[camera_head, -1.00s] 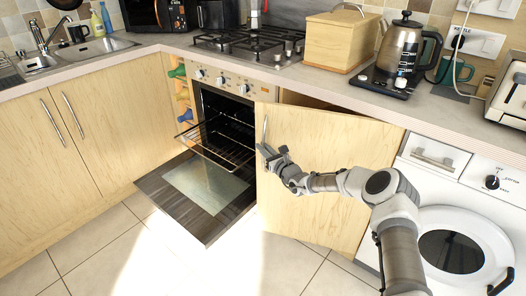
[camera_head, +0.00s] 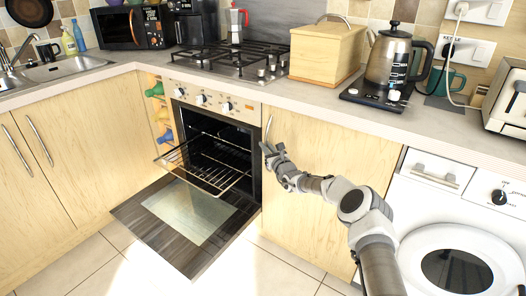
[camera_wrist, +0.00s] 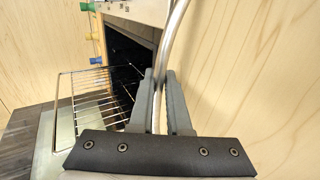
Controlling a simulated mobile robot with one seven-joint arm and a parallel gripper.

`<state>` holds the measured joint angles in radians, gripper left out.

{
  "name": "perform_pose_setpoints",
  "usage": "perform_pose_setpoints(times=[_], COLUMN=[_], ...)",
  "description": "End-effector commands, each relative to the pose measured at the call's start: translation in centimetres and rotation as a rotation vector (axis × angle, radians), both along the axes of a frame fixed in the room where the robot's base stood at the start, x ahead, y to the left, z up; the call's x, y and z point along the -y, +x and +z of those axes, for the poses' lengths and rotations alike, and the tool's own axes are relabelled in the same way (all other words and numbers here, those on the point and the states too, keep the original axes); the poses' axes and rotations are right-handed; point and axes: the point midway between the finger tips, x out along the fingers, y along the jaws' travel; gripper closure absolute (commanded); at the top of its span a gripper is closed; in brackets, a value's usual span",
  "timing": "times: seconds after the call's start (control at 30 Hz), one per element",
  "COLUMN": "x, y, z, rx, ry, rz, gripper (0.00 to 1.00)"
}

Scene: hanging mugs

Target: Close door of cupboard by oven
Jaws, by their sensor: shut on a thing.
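The wooden cupboard door (camera_head: 335,165) right of the oven (camera_head: 215,135) sits flush in the cabinet front in the head view, with no gap showing. It also fills the right side of the wrist view (camera_wrist: 250,70). Its metal bar handle (camera_head: 268,128) runs along its left edge. My gripper (camera_head: 271,152) is at the lower part of this handle. In the wrist view the handle (camera_wrist: 172,45) passes between the two fingers of my gripper (camera_wrist: 163,85), which are shut on it. The handle's lower end is hidden by my gripper.
The oven door (camera_head: 190,215) is lowered open, with a wire rack (camera_head: 205,165) pulled partly out, left of my gripper. A washing machine (camera_head: 455,235) stands right of the cupboard. The tiled floor (camera_head: 265,270) in front of the door is clear.

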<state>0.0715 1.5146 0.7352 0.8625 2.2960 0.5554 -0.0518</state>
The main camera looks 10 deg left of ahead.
Motion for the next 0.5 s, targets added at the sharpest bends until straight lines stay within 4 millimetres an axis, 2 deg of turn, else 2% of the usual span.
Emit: perform_pose_setpoints(times=[0.13,0.17,0.2,0.23,0.5], x=[0.37,0.37,0.35,0.32,0.17], y=[0.05,0.05,0.04,0.03,-0.11], z=[-0.17,-0.16,-0.16,-0.15,-0.04], rx=[-0.003,-0.003,-0.003,-0.003,-0.002], ry=[-0.002,-0.002,-0.002,-0.002,-0.001], rz=[-0.003,-0.003,-0.003,-0.003,0.000], gripper=[1.00,0.79,0.72,0.70,0.70])
